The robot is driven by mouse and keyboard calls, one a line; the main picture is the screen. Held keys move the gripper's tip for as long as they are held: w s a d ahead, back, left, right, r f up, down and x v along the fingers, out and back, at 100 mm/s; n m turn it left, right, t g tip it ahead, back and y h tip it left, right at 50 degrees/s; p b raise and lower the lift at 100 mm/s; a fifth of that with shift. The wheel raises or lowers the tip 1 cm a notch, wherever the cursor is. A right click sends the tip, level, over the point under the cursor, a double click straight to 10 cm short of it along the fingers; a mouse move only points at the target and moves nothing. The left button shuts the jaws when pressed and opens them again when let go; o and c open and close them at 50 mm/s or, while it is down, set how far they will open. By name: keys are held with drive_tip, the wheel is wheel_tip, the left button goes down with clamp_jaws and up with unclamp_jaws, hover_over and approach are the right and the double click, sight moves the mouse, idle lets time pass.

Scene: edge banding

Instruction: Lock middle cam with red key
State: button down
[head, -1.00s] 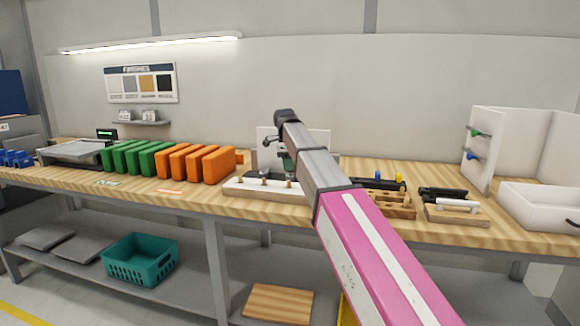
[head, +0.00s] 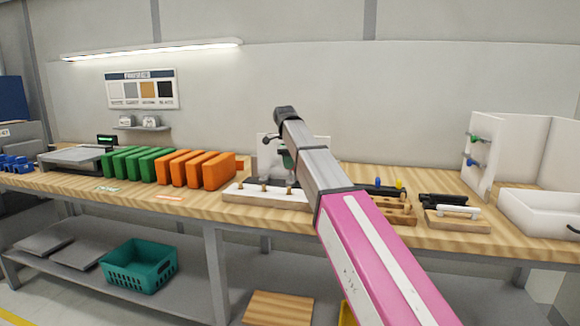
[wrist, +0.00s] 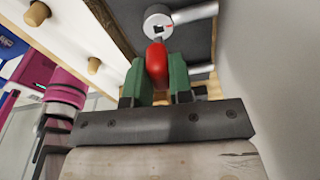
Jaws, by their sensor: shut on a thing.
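My gripper (wrist: 161,88) is shut on the red key (wrist: 155,60), which sits between its two green fingers in the wrist view. Just beyond the key is a round pale metal cam (wrist: 158,16) with a dark slot and a small red mark. The key's tip is at or very near the cam's face; I cannot tell whether it is in the slot. In the head view my gripper (head: 287,160) is low over the bench, behind the white panel (head: 240,194) with wooden dowels. My arm hides part of that area, and the key cannot be made out there.
Wooden dowels (wrist: 93,66) stand on the white panel beside my gripper. A pale wall fills the right of the wrist view. Orange blocks (head: 218,172) stand to the left; wooden racks (head: 396,212), black parts (head: 443,200) and a white bin (head: 538,216) are to the right.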

drive_tip(key=shift+r, duration=1.25)
